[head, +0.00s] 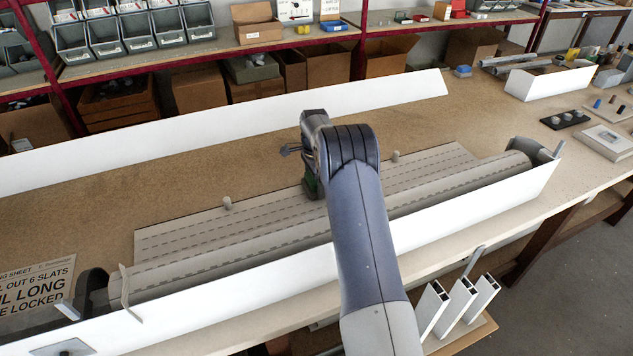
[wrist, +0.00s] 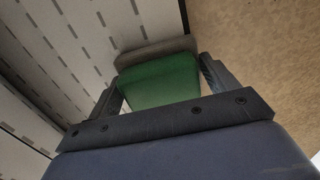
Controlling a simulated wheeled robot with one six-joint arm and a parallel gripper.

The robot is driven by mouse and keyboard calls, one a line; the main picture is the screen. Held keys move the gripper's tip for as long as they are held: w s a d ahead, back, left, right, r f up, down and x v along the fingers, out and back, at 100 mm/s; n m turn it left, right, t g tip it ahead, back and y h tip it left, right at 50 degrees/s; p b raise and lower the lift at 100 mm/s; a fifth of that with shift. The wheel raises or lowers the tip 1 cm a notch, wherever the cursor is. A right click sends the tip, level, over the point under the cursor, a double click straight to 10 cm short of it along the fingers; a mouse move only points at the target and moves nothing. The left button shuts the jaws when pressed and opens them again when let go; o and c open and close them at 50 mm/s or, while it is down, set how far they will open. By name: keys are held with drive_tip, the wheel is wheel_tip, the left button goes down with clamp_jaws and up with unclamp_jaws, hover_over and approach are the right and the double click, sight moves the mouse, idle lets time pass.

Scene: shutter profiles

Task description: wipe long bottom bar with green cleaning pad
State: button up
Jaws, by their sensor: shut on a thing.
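The shutter curtain (head: 190,238) of pale slotted slats lies flat on the bench, partly wound on a long roll (head: 240,250). Its far edge, with two small knobs (head: 227,203), appears to be the long bottom bar. My gripper (wrist: 163,88) is shut on the green cleaning pad (wrist: 160,80), with a finger on each side. The pad's grey lower layer (wrist: 155,52) lies at or just over the slat edge in the wrist view; contact is unclear. In the head view the green pad (head: 311,187) shows beside the far edge, largely hidden by my arm.
White long panels stand behind (head: 250,120) and in front (head: 440,250) of the curtain. Brown bench surface (head: 220,165) is free behind it. A white box (head: 548,80) and small parts are at the right. Cut profiles (head: 460,300) stand at the front.

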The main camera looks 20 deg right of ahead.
drive_tip(key=shift+s+a, duration=0.1)
drive_tip(key=shift+a, duration=1)
drive_tip(key=shift+s+d+f+b, duration=0.1)
drive_tip(key=shift+s+b, duration=0.75)
drive_tip(key=shift+s, duration=1.05)
drive_tip(key=shift+s+d+b, duration=0.1)
drive_tip(key=shift+s+b, duration=0.75)
drive_tip(key=shift+s, duration=1.05)
drive_tip(key=shift+r+p, duration=2)
drive_tip(key=shift+r, duration=1.1)
drive_tip(key=shift+r+p, duration=1)
drive_tip(key=shift+r, duration=0.5)
drive_tip(key=shift+w+r, duration=0.1)
